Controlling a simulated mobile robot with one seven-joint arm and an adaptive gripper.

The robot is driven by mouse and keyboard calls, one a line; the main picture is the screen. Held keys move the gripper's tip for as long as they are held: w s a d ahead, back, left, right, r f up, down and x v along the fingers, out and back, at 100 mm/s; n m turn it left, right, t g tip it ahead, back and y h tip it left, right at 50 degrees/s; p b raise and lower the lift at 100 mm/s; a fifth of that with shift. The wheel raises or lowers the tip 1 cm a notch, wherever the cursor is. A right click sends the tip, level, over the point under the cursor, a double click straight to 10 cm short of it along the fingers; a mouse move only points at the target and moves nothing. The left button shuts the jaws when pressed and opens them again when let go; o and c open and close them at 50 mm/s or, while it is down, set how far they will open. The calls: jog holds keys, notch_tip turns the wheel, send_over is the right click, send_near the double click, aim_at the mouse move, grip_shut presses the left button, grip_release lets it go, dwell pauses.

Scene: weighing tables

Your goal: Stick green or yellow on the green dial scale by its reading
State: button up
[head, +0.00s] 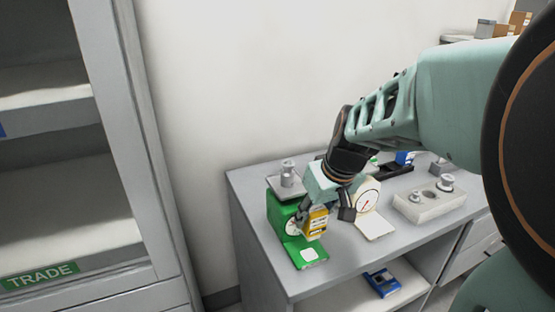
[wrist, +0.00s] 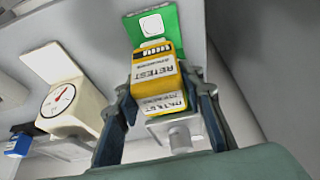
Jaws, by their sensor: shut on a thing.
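The green dial scale (head: 279,213) stands at the left end of the table, with a metal weight (head: 287,174) on its pan. Its dial is partly hidden by my gripper, and I cannot read the needle. A blank white square (head: 309,254) lies on its green front plate (wrist: 172,18). My gripper (head: 318,213) is shut on a yellow block marked RETEST (wrist: 158,85), held in front of the dial and above the plate. In the wrist view the block sits between both fingers. I cannot tell whether it touches the scale. No green label block is clearly seen.
A white dial scale (head: 374,218) stands close on the right. Beyond it are a weight block (head: 428,206) and a dark tray (head: 393,170). A blue device (head: 382,283) lies on the shelf below. A grey cabinet marked TRADE (head: 38,277) is at left.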

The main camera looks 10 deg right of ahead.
aim_at(311, 236)
jog(key=shift+f+b, duration=1.9)
jog(key=shift+f, duration=0.85)
jog(key=shift+s+f+b, duration=0.1)
jog(key=shift+f+b, duration=0.55)
jog(key=shift+b, duration=0.1)
dwell(0.7)
jog(key=shift+r, duration=0.1)
jog(key=shift+r+p, duration=2.6)
jog(key=shift+r, duration=0.85)
